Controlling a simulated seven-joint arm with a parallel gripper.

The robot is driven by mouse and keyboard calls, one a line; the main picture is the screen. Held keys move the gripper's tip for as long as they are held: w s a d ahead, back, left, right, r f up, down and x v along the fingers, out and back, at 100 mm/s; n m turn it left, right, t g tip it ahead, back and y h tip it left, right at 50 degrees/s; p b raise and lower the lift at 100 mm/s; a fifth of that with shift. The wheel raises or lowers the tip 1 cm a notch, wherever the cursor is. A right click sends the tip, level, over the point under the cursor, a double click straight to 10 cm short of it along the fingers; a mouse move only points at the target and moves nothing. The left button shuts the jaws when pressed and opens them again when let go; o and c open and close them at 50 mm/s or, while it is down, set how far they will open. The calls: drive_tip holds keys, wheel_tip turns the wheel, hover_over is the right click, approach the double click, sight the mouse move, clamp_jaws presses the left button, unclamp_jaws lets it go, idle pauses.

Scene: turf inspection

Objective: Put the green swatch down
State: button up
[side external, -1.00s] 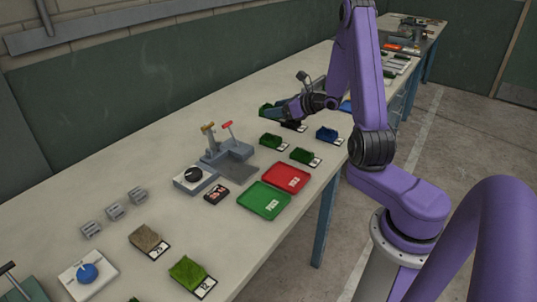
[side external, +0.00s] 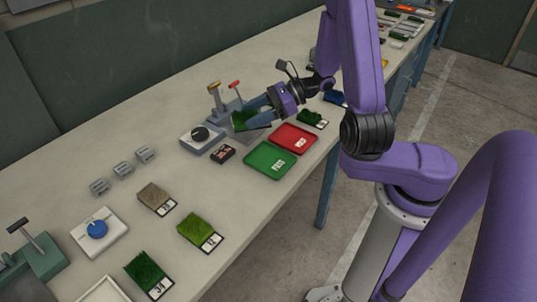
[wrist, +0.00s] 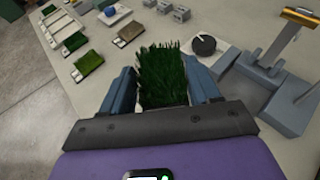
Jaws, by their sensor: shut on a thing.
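The green swatch (side external: 243,119) is a tufted dark green turf piece. My gripper (side external: 257,110) is shut on it, at the grey lever fixture (side external: 222,111). In the wrist view the swatch (wrist: 163,72) stands between the two blue-grey fingers of my gripper (wrist: 163,88), which press on its sides. Whether its underside touches the fixture's plate or hangs just above it, I cannot tell. The fixture (wrist: 277,92), with its upright levers, is to the right in the wrist view. My fingers hide part of the swatch's lower edge.
A green tray (side external: 254,166) marked PASS and a red tray (side external: 310,146) lie in front of the fixture. A knob box (side external: 202,139) and a small dark box (side external: 223,154) stand nearby. Other swatches lie around, including a brown one (side external: 155,196).

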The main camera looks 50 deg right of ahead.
sight(250, 111)
drive_tip(key=shift+w+a+m+t+h, duration=0.1)
drive_tip(key=shift+a+m+t+h, duration=0.1)
drive_tip(key=shift+m+t+h, duration=0.65)
drive_tip(key=m+h, duration=0.1)
drive_tip(key=m+t+h, duration=0.1)
drive_tip(key=shift+s+d+m, duration=0.2)
drive_tip(key=shift+d+m, duration=0.1)
drive_tip(key=shift+m, duration=0.05)
drive_tip(key=r+h, duration=0.1)
drive_tip(key=r, duration=0.2)
drive_tip(key=w+r+m+t, duration=0.1)
drive_tip(key=r, duration=0.2)
drive_tip(key=w+r+m+h, duration=0.1)
drive_tip(key=r, duration=0.2)
drive_tip(key=shift+d+r+h, duration=0.1)
drive_tip(key=shift+r+h, duration=0.25)
drive_tip(key=shift+r, duration=0.05)
drive_tip(key=w+r+m+h, duration=0.2)
drive_tip(key=w+m+h, duration=0.1)
drive_tip(key=w, duration=0.5)
drive_tip(key=shift+m+t+h, duration=0.4)
drive_tip(key=shift+t+h, duration=0.05)
drive_tip(key=shift+h, duration=0.05)
